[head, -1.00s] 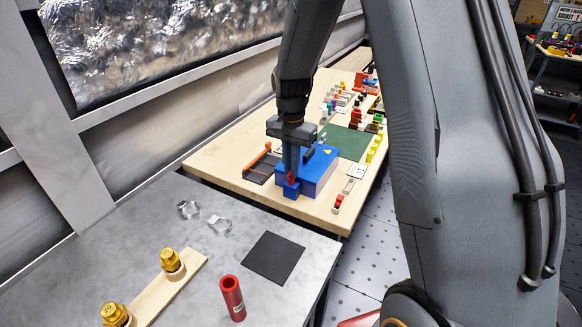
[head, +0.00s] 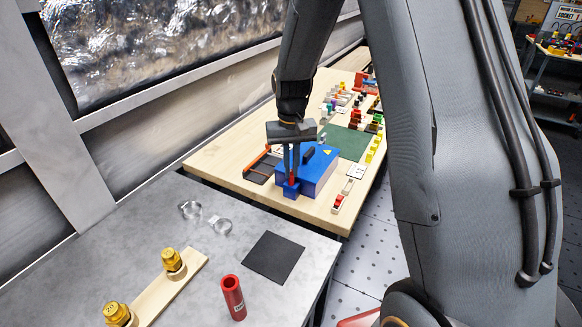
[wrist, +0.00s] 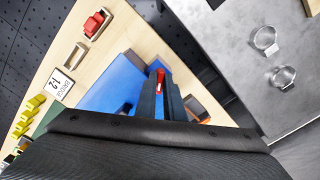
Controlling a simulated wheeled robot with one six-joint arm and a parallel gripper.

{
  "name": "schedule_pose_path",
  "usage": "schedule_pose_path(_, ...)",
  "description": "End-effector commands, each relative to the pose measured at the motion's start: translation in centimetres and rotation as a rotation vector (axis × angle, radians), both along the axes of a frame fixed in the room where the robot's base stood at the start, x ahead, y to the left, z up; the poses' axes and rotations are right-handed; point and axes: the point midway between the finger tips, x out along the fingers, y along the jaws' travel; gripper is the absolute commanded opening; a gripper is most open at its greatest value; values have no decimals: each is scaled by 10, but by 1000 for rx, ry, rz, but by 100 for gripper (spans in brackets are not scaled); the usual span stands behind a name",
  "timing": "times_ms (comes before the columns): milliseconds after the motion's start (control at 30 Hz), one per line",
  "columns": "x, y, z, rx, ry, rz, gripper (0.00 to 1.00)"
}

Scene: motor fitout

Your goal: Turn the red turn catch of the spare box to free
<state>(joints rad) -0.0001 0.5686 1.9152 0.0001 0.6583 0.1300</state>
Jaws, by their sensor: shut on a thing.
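The spare box is a blue box (head: 322,170) with a dark handle and a yellow warning mark on its lid. It stands near the front edge of the wooden table. The red turn catch (head: 292,180) is at the box's front left, over a small blue block; it also shows in the wrist view (wrist: 160,76). My gripper (head: 291,176) points down over the catch, its fingers shut on it. The fingers hide part of the catch, and I cannot tell its exact angle. In the wrist view my gripper (wrist: 161,88) has the catch's red top between its fingertips.
A dark tray with an orange edge (head: 262,167) lies left of the box. Small red and white parts (head: 338,202) lie to its right. A green mat (head: 345,142) and several coloured parts are behind. The grey table (head: 180,230) in front holds a red cylinder (head: 232,297) and brass pieces.

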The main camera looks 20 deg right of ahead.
Motion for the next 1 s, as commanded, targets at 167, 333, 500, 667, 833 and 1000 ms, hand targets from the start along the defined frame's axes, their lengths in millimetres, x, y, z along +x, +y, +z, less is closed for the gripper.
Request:
schedule_pose_path(167,1,0,1,0,-2,165,0)
schedule_pose_path(333,1,0,1,0,-2,327,0)
schedule_pose_path(500,1,0,1,-1,-3,487,0)
schedule_pose_path(667,1,0,1,-1,-3,628,0)
schedule_pose_path(833,1,0,2,-1,-3,752,0)
schedule_pose_path(1000,1,0,2,-1,-3,844,0)
